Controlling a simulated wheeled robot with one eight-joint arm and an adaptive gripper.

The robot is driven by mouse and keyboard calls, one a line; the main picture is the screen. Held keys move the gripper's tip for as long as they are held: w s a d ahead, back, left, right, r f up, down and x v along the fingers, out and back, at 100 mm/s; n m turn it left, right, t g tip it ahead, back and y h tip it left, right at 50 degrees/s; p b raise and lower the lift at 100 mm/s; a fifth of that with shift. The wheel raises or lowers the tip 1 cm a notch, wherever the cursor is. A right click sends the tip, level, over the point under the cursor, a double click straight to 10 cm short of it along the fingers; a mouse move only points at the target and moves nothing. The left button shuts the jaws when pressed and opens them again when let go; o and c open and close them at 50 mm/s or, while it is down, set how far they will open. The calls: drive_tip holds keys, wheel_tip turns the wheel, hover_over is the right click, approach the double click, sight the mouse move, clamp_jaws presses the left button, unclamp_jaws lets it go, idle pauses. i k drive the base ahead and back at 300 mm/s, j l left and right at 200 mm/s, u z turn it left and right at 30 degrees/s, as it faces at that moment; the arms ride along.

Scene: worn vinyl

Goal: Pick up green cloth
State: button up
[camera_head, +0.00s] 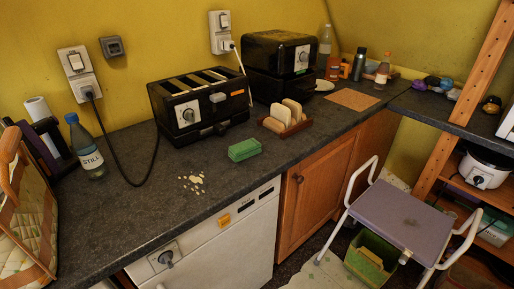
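A small green block-shaped item (245,150), which looks like the folded green cloth, lies on the dark countertop (140,215) near its front edge. It sits in front of the black toaster (200,102) and left of a wooden rack of bread slices (286,119), apart from both. Nothing covers it. My gripper and arm are not in view.
Pale crumbs (193,182) lie left of the green item. A bottle (86,147) and a black cable (125,165) are at the left. A second black appliance (280,65) stands behind the rack. A step stool (408,215) and green bin (370,256) stand on the floor.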

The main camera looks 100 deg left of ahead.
sight(239, 152)
drive_tip(key=k+u, duration=0.1)
drive_tip(key=u, duration=1.45)
drive_tip(key=i+j+u, duration=0.15)
drive_tip(key=u, duration=1.8)
drive_tip(key=i+l+u, duration=0.15)
drive_tip(key=i+z, duration=0.1)
drive_tip(key=z, duration=0.95)
drive_tip(key=l+u, duration=0.65)
drive_tip(key=l, duration=0.3)
drive_tip(key=i, duration=0.05)
